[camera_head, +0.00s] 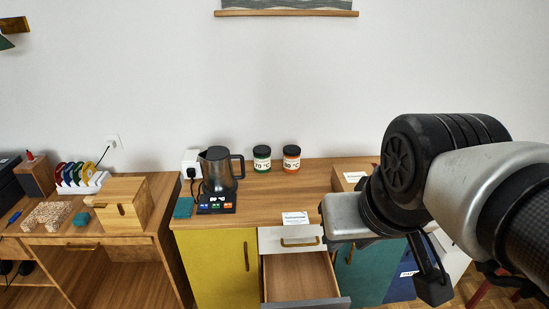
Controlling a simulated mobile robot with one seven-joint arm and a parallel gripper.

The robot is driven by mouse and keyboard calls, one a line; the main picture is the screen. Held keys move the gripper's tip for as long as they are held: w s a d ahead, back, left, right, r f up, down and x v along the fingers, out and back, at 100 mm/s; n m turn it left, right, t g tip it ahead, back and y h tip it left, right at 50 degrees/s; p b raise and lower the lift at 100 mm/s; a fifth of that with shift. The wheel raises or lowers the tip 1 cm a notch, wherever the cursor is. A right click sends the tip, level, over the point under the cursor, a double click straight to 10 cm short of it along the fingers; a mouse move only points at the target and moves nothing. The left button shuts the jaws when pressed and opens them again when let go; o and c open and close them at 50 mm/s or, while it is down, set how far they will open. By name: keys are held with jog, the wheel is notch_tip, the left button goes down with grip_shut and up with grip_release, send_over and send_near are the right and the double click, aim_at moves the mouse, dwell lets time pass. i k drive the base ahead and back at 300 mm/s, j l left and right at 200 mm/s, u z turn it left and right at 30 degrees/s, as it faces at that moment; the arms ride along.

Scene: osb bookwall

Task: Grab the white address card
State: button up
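A small white card (295,218) with printed lines, too small to read, lies at the front edge of the wooden cabinet top, above an open drawer. Another white label or card (355,176) lies on a cardboard-coloured box at the right end of the top, partly behind my arm. I cannot tell which is the address card.
An open drawer (300,276) juts out below the first card. A kettle (217,170) on its base and two jars, green-labelled (262,158) and orange-labelled (291,158), stand behind. A wooden box (122,204) is on the left desk. The cabinet top's middle is clear.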

aim_at(294, 218)
jog(key=i+j+z, duration=0.25)
jog(key=z, duration=0.15)
jog(key=i+j+z, duration=0.2)
jog(key=j+z, duration=0.15)
jog(key=j, duration=0.15)
